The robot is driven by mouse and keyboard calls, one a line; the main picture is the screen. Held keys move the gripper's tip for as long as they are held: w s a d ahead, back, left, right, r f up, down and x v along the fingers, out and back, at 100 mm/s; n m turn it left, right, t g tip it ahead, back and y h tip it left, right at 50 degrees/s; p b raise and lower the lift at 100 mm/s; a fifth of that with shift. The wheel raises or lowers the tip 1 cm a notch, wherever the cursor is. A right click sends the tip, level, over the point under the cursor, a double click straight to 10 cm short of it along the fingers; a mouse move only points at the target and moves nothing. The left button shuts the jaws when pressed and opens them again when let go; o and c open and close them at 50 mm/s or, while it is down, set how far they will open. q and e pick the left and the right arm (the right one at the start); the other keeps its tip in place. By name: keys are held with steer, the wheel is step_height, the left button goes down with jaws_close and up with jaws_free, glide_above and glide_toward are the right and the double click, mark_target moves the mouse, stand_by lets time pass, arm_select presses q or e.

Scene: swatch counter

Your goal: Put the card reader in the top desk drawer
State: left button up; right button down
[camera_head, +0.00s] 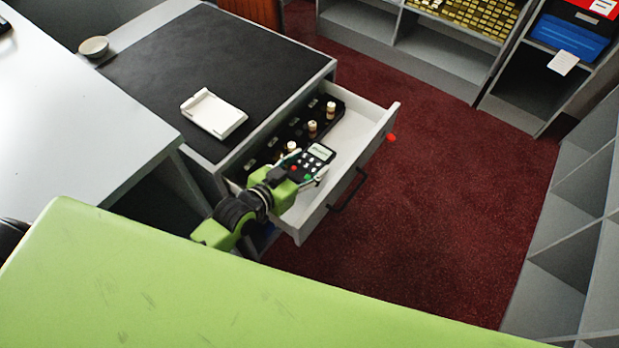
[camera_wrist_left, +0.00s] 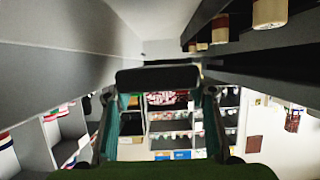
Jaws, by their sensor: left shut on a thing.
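The card reader (camera_head: 318,153), black with a pale screen and coloured keys, is between the fingers of my left gripper (camera_head: 307,171). The gripper is shut on it. In the head view both are over the open top desk drawer (camera_head: 365,133), between its front panel and the black tray. In the left wrist view the reader (camera_wrist_left: 158,78) shows as a dark block between the fingers, with pale drawer surfaces around it. I cannot tell whether it touches the drawer floor. My right gripper is not in view.
A black tray (camera_head: 265,155) with several wooden-handled stamps fills the drawer's back side. The drawer's white floor shows bare to the right of the reader. A white holder (camera_head: 214,113) lies on the dark desk mat (camera_head: 190,60). Shelves stand around the red carpet.

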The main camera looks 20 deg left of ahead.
arm_select(q)
step_height(320, 180, down, 6)
steer(key=shift+r+b, duration=0.1)
steer(key=shift+b, duration=0.25)
steer(key=shift+f+b, duration=0.35)
steer(key=shift+f, duration=0.25)
